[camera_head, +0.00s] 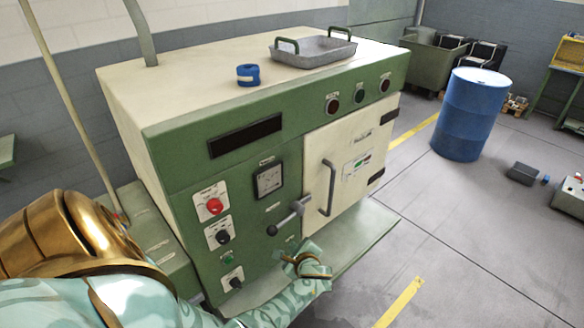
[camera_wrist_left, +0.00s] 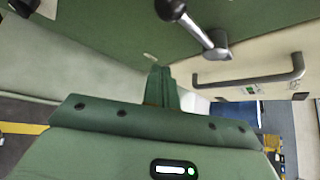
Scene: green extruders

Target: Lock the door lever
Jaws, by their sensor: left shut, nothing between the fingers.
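The door lever (camera_head: 287,217) is a grey metal lever with a dark ball knob, mounted on the green front of the machine just left of the door. It slants down to the left in the head view. In the left wrist view the lever (camera_wrist_left: 200,33) is at the top, its black knob at upper left. The cream door (camera_head: 347,150) looks closed and carries a grey bar handle (camera_head: 328,188). My left gripper (camera_head: 310,258) is below the lever, apart from it. Its fingers (camera_wrist_left: 160,82) are together and empty. My right gripper is not in view.
A pale green ledge (camera_head: 365,232) juts out below the door. Knobs and a red button (camera_head: 214,206) are on the panel at left. A grey tray (camera_head: 313,52) and blue roll (camera_head: 248,75) sit on top. A blue barrel (camera_head: 470,115) stands on the floor at right.

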